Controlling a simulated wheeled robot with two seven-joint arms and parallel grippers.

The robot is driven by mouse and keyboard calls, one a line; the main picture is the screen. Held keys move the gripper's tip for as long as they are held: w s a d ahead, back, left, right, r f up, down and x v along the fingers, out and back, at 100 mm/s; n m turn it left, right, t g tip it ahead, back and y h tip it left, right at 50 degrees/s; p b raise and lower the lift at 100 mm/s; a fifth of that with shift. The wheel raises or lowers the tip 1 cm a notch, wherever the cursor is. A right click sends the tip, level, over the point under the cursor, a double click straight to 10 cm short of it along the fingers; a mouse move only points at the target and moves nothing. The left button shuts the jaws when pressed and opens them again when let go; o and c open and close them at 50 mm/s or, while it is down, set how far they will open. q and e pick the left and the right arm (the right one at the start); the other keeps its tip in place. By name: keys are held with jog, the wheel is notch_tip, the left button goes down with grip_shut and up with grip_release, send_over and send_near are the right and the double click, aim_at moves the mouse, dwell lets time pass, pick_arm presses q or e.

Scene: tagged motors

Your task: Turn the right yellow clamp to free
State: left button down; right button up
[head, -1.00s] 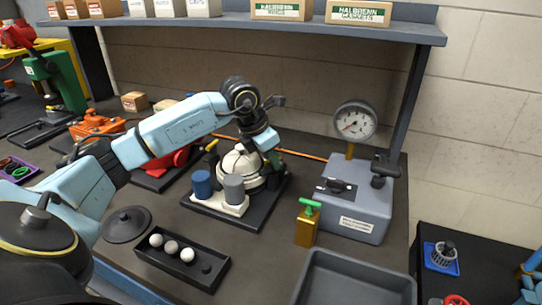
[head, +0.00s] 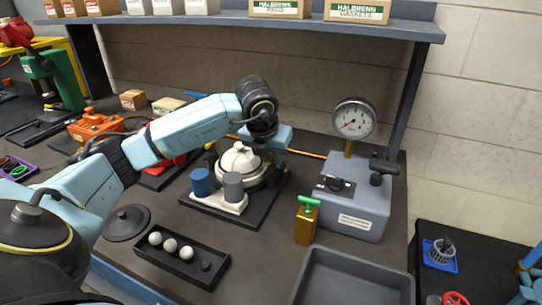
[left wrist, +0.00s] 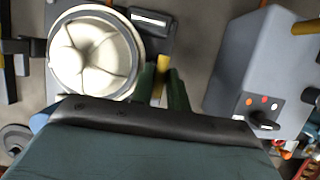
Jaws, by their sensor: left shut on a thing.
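The white domed housing (head: 240,160) sits on a dark base plate (head: 262,214) on the bench. It also shows in the left wrist view (left wrist: 92,55). My left gripper (head: 278,157) is at the right side of the housing, pointing down. In the left wrist view its two dark green fingers (left wrist: 162,88) are shut on the right yellow clamp (left wrist: 160,80), a narrow yellow piece beside the housing's rim. The clamp's lower part is hidden by the wrist, and in the head view my gripper hides it. My right gripper is in neither view.
Blue (head: 200,182) and grey (head: 233,187) cylinders stand in front of the housing. A grey gauge box (head: 355,205) and a brass block with a green handle (head: 306,222) stand to the right. A black tray (head: 205,280) with balls and an empty grey tray (head: 352,283) lie nearer.

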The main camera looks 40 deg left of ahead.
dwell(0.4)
pick_arm(q)
jog(key=c, duration=1.4)
grip_release()
jog(key=shift+o, duration=0.2)
jog(key=p+v, duration=0.1)
jog(key=v, duration=1.2)
jog(key=shift+r, duration=0.2)
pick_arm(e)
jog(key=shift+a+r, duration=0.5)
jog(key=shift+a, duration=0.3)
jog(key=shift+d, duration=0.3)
